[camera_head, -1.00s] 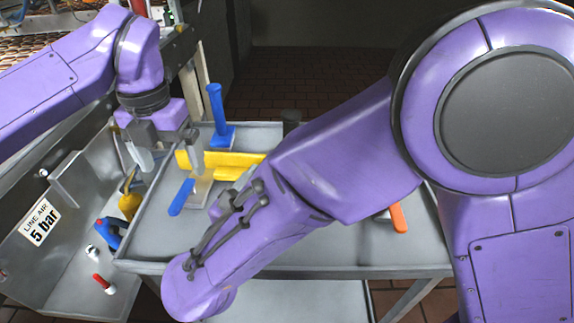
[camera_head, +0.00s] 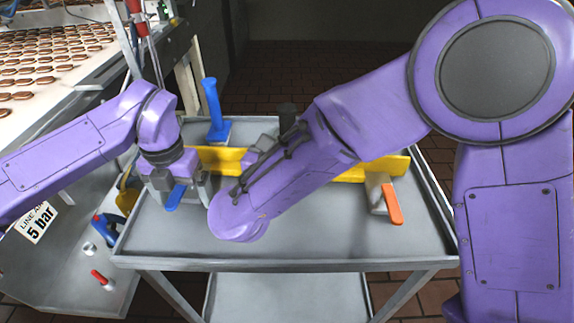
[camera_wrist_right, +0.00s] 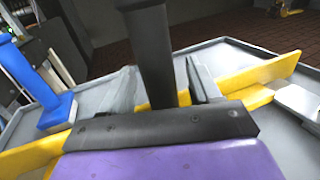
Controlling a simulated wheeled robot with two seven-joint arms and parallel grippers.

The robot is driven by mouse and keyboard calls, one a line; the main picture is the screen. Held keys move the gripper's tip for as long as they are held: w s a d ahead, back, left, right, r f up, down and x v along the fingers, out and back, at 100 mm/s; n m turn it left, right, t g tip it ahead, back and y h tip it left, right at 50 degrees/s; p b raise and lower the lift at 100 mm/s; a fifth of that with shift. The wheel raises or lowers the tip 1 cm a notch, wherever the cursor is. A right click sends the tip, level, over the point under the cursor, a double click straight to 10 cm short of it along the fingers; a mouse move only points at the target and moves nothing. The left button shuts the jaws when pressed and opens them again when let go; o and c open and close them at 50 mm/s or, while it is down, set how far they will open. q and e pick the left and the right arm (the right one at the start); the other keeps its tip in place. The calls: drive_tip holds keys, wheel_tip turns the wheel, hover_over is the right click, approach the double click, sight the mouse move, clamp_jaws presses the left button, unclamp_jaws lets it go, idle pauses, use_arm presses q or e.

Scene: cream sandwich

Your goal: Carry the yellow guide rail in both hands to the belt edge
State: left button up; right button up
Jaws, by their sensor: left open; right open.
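The long yellow guide rail (camera_head: 222,160) stands across the cart's tray; my right arm hides its middle, and its right end shows beyond. It also shows in the right wrist view (camera_wrist_right: 262,73). My left gripper (camera_head: 183,190) is open and empty at the rail's left end, its fingers on either side of a blue-handled tool (camera_head: 174,198) in the picture; I cannot tell whether it touches either. My right gripper (camera_wrist_right: 162,88) is open in the right wrist view, its fingers above and beside the rail. In the head view my right arm mostly hides it.
The grey cart tray (camera_head: 300,264) also holds a blue upright-handled tool (camera_head: 217,125) behind the rail and an orange-handled tool (camera_head: 392,203) at its right end. The belt with brown biscuits (camera_head: 45,65) is at upper left. The tray's front is clear.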

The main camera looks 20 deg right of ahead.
sight(285, 124)
use_arm(q)
drive_tip(key=c, duration=1)
use_arm(e)
drive_tip(key=c, duration=1)
use_arm(q)
clamp_jaws()
use_arm(e)
clamp_jaws()
use_arm(q)
drive_tip(key=shift+r, duration=0.15)
use_arm(e)
drive_tip(key=shift+r, duration=0.15)
